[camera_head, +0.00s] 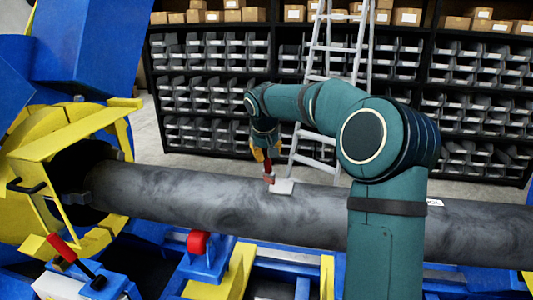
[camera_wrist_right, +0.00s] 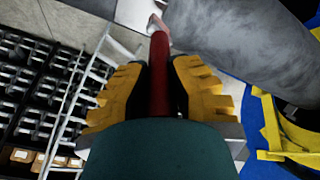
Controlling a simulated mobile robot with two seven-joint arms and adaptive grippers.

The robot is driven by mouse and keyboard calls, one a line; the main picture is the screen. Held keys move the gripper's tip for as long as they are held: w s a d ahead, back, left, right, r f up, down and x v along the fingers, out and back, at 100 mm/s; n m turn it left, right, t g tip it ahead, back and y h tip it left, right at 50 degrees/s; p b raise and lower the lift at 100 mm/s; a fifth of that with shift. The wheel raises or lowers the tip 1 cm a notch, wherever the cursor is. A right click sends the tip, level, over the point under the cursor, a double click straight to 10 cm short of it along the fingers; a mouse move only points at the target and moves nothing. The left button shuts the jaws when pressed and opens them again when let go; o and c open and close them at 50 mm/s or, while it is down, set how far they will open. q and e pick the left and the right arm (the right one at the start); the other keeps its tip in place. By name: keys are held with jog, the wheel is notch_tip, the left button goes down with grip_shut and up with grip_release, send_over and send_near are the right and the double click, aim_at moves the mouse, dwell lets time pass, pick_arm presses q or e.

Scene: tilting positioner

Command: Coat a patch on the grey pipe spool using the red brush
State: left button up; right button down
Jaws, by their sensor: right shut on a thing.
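The grey pipe spool (camera_head: 220,198) lies horizontally across the head view, its left end at the yellow ring of the blue positioner. A small pale patch (camera_head: 284,187) shows on its upper side near the middle. My right gripper (camera_head: 266,155) is shut on the red brush (camera_head: 269,174), which points down with its lower end at the pale patch; contact is hard to tell. In the right wrist view the red handle (camera_wrist_right: 160,75) stands between the yellow fingers, and the spool (camera_wrist_right: 245,45) is beyond at upper right. My left gripper is not in view.
The blue and yellow positioner (camera_head: 60,140) fills the left side. A red-tipped lever (camera_head: 62,248) and a blue support with a red pad (camera_head: 198,243) stand in front of the spool. Behind are a ladder (camera_head: 312,125) and shelves of grey bins (camera_head: 210,90).

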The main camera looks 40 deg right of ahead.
jog(key=shift+f+b, duration=0.45)
jog(key=shift+f, duration=0.25)
